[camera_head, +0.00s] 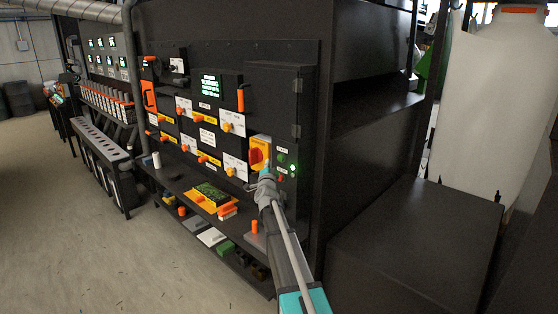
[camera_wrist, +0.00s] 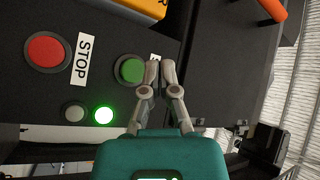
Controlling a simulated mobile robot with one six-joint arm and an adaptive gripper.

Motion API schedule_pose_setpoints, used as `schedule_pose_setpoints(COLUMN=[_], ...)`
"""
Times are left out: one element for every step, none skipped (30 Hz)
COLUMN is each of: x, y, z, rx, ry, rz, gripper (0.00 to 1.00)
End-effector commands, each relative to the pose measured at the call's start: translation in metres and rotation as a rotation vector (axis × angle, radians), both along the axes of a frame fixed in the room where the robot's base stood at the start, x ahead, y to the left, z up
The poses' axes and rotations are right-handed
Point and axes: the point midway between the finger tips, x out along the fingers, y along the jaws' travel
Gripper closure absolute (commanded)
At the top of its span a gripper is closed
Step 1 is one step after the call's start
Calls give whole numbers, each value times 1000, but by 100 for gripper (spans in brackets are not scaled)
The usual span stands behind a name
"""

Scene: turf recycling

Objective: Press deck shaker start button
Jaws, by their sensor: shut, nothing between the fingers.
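The green button (camera_wrist: 130,69) sits in a dark ring on the black panel in the wrist view. A white label beside it is mostly hidden by my fingers. My gripper (camera_wrist: 160,68) is shut and empty, its fingertips overlapping the right edge of the button's ring; I cannot tell whether they touch. The red button (camera_wrist: 47,52) with a STOP label (camera_wrist: 82,59) is to the left. Below are a lit green lamp (camera_wrist: 103,115) and an unlit grey lamp (camera_wrist: 74,112). In the head view my gripper (camera_head: 266,174) is in front of the panel's lower right part.
A yellow switch box with a red rotary knob (camera_head: 257,154) is close to my gripper. Orange handles (camera_head: 240,100) stick out of the panel. A shelf (camera_head: 180,182) with a yellow tray (camera_head: 208,198) lies below. A dark cabinet (camera_head: 415,240) stands at the right.

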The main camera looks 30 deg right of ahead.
Motion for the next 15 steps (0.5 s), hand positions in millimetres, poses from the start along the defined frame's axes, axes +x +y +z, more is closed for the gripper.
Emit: schedule_pose_setpoints(x=[-2, -3, -3, -4, -4, -4, -5, -5, -5, -5, -5, -4, -4, -4, -4], y=[4, 6, 8, 10, 11, 12, 13, 13, 13, 13, 13, 13, 13, 13, 13], z=[0, 0, 0, 0, 0, 0, 0, 0, 0, 0, 0, 0, 0, 0, 0], rx=[0, 1, 2, 1, 1, 0, 0, 0, 0, 0, 0, 0, 0, 0, 0], ry=[0, 0, 0, 0, 0, 1, 1, 1, 1, 1, 1, 1, 1, 1, 1], rz=[1, 1, 1, 1, 1, 1, 1, 1, 1, 1, 1, 1, 1, 1, 1], gripper=[100, 100, 100, 100, 100, 100, 100, 100, 100, 100, 100, 100, 100, 100, 100])
